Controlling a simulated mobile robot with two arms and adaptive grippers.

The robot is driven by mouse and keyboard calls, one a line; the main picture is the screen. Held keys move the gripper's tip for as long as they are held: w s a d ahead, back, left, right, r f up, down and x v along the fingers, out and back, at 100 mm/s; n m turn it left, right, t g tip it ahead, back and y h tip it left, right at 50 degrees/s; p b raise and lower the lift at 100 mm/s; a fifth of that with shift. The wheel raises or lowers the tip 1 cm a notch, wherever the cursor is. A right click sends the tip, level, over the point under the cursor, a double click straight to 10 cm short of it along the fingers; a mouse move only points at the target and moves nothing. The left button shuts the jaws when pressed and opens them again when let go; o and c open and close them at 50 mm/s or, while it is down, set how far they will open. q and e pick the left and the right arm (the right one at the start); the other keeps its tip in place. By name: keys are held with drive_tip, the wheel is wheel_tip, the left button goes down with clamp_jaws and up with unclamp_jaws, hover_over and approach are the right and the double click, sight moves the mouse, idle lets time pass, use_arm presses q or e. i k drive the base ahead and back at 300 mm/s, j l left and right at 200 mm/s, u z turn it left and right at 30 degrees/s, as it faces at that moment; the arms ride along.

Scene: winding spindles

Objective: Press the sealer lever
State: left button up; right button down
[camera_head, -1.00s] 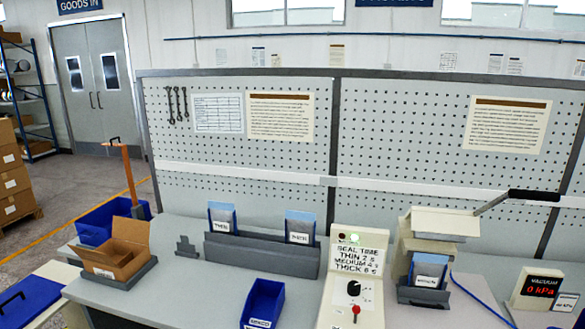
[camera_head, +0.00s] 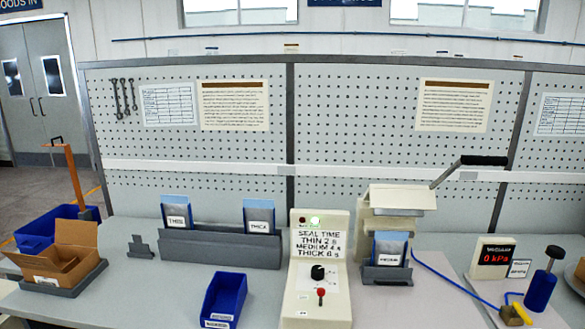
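The sealer (camera_head: 391,212) stands right of the bench's middle, a cream box with a hinged upper part. Its lever (camera_head: 447,172) is a grey bar rising to the upper right and ending in a black grip (camera_head: 484,160). A blue pouch (camera_head: 389,248) with a white label, apparently reading medium, stands upright in a grey holder (camera_head: 387,274) at the sealer's front. Neither of my grippers is in view.
A grey rack (camera_head: 221,249) holds two blue pouches. A blue bin (camera_head: 224,299) stands in front, an open cardboard box (camera_head: 57,252) at left. At right are a vacuum gauge (camera_head: 494,257) reading 0 kPa, a blue hose (camera_head: 447,278) and a blue cylinder (camera_head: 541,287).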

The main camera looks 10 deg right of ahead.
sight(397, 200)
drive_tip(key=z, duration=1.25)
